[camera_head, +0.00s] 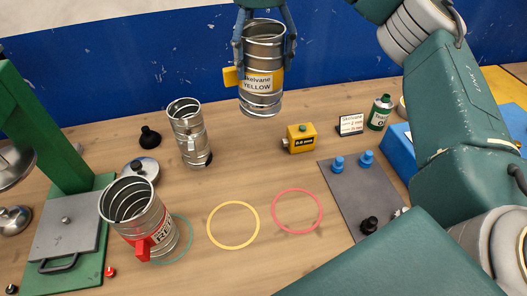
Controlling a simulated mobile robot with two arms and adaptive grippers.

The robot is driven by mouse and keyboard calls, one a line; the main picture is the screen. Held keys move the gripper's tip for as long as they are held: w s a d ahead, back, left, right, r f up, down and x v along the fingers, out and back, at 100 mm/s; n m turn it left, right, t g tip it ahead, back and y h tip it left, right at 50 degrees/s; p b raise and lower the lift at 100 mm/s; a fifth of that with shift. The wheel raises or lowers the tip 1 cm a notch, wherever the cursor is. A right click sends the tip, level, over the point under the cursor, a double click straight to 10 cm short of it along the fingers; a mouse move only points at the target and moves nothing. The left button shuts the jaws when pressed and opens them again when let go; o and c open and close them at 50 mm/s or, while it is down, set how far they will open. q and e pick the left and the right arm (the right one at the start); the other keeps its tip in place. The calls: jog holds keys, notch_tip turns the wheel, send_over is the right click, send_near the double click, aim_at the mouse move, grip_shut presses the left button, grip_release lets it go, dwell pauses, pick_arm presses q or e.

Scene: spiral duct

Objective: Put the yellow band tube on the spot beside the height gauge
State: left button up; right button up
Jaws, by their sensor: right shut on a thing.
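The yellow band tube (264,58) is a ribbed metal tube with a yellow label and a yellow tab at its left. My right gripper (265,42) is shut around its upper part and holds it upright in the air above the back of the table. Coloured rings mark the wood: a yellow ring (210,224) and a red ring (321,219), both empty, and a green ring (191,238) partly covered by a red-labelled tube (124,216). A small yellow block with a reading (301,139) stands behind the rings; I cannot tell whether it is the height gauge. My left gripper is out of view.
A plain metal tube (188,128) stands left of centre. A green press-like stand (48,130) is at the left. A grey mat (352,190) with blue and black knobs, a small sign (351,124) and a green bottle (379,114) are at the right. The middle wood is clear.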

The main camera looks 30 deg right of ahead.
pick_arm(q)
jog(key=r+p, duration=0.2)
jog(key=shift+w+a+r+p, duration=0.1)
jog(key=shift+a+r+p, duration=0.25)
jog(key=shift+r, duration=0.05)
pick_arm(e)
notch_tip(320, 180, down, 19)
jog(key=m, duration=0.1)
jog(key=shift+w+d+f, duration=0.15)
jog(key=shift+w+f, duration=0.05)
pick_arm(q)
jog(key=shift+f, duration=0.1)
pick_arm(e)
jog(key=shift+f, duration=0.1)
jog(key=o, duration=1.4)
jog(key=shift+o, duration=0.2)
